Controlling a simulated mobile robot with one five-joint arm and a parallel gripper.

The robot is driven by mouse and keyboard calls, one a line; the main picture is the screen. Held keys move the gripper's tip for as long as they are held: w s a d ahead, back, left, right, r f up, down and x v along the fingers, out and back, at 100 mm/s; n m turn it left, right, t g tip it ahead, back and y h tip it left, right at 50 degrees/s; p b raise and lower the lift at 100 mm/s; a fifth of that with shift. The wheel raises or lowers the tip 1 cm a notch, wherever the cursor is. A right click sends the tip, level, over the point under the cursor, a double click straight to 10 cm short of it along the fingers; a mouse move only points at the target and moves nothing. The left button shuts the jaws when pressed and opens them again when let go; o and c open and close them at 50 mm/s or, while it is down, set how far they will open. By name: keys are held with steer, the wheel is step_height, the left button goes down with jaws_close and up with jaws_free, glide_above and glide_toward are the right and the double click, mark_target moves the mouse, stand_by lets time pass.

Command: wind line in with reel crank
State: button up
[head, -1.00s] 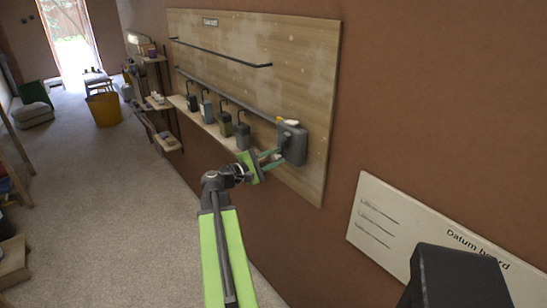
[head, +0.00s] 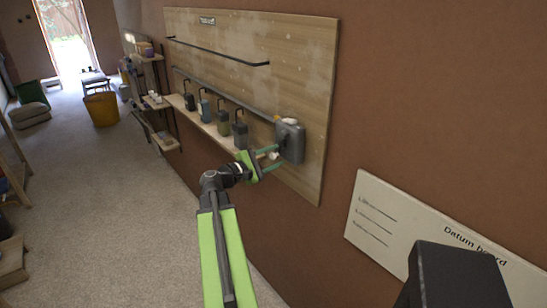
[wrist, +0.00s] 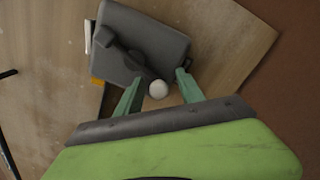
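The reel is a grey box (head: 291,143) at the right end of the wooden board. The wrist view shows the grey box (wrist: 160,38) with a dark crank arm (wrist: 128,55) across its face. My gripper (head: 279,159) is in front of the reel's lower part. In the wrist view its green fingers (wrist: 157,87) are apart on either side of the knob, with gaps on both sides. No line is clearly visible.
Several dark hanging containers (head: 223,122) stand along the ledge (head: 210,126) left of the reel. A white datum board (head: 400,222) is on the wall at lower right. A yellow bucket (head: 101,109) stands farther back. The carpet (head: 120,210) left of my arm is clear.

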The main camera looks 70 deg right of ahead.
steer(key=shift+w, duration=0.1)
steer(key=v, duration=1.7)
steer(key=shift+w+a+f, duration=0.1)
